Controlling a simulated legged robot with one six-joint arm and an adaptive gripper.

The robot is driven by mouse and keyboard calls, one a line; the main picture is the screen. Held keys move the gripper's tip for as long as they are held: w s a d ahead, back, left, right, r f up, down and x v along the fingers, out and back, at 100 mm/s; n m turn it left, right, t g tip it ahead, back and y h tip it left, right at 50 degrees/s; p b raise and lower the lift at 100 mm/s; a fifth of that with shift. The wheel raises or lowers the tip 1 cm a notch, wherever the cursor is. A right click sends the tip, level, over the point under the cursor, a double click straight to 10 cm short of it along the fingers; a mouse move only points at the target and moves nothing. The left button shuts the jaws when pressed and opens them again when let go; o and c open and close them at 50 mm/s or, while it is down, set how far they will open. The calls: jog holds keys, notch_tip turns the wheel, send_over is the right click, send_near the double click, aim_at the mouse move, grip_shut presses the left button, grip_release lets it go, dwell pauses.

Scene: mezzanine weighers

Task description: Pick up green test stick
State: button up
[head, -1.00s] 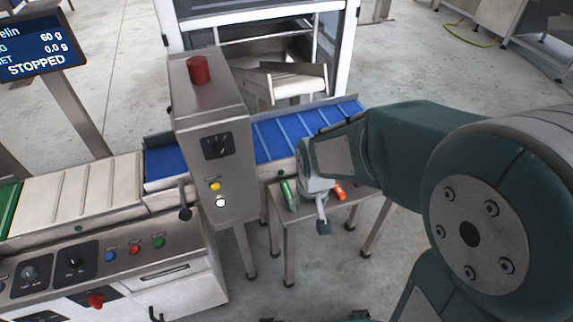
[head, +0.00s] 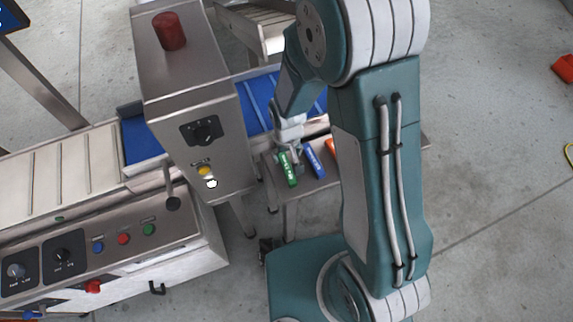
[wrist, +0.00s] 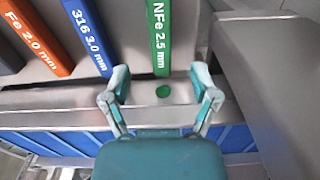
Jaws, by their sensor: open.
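The green test stick (head: 288,170), marked "NFe 2.5 mm", lies on a small steel side table; in the wrist view the stick (wrist: 159,40) runs up from between the fingertips' line. My gripper (head: 289,148) is just above the near-belt end of the stick in the head view. In the wrist view my gripper (wrist: 160,82) is open, its two fingers spread on either side of the stick's line. I cannot tell the exact height above the stick.
A blue stick (wrist: 90,38) marked "316 3.0 mm" and an orange stick (wrist: 38,40) marked "Fe 2.0 mm" lie beside the green one. The blue conveyor belt (head: 257,99) runs behind. The steel control box (head: 195,125) stands close on the left.

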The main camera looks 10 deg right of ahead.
aim_at(287, 167)
jog(key=shift+f, duration=3.55)
jog(key=shift+c, duration=0.3)
grip_shut()
